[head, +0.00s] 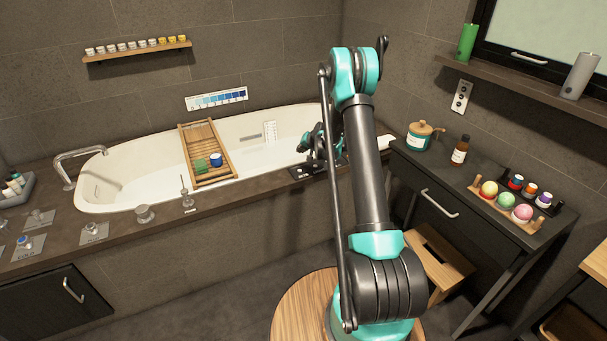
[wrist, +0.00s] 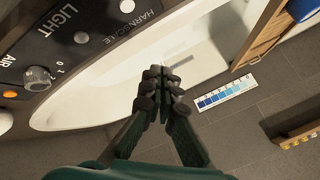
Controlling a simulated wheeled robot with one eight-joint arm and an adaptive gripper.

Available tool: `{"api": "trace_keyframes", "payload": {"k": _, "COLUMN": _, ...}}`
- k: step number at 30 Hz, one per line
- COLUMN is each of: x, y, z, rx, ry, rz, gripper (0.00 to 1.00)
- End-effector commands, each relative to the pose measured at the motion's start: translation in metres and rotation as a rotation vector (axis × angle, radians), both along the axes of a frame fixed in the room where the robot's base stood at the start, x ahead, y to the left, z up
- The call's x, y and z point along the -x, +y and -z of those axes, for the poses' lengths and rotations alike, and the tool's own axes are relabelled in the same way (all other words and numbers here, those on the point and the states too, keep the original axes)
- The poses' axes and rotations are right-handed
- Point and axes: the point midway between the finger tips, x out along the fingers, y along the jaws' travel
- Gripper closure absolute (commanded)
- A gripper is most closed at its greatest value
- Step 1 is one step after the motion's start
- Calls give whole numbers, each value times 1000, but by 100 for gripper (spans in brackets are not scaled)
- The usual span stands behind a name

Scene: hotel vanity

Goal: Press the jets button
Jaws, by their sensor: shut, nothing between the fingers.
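A dark control panel (head: 305,171) lies on the tub's right rim in the head view, partly hidden by my gripper. In the wrist view the panel (wrist: 60,48) fills the upper left, with the words LIGHT and AIR readable. It carries a grey knob (wrist: 38,78), an orange round light or button (wrist: 10,94) and pale round buttons (wrist: 81,37). No label reading jets shows, so I cannot tell which one is the jets button. My gripper (head: 311,146) is over the tub's right end. In the wrist view its fingertips (wrist: 160,75) are together and empty, apart from the panel.
The white bathtub (head: 110,187) has a wooden caddy (head: 199,128) across it, with a green item and a blue cup. A black vanity (head: 457,197) at the right holds a jar, a bottle and colored balls. A wooden stool (head: 437,263) stands below.

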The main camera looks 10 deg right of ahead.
Motion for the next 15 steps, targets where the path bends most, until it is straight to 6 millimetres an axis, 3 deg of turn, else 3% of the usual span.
{"api": "trace_keyframes", "payload": {"k": 9, "x": 0, "y": 0, "z": 2, "rx": 0, "ry": 0, "rz": 0, "gripper": 100}}
{"api": "trace_keyframes", "payload": {"k": 15, "x": 0, "y": 0, "z": 17, "rx": 0, "ry": 1, "rz": -1, "gripper": 100}}
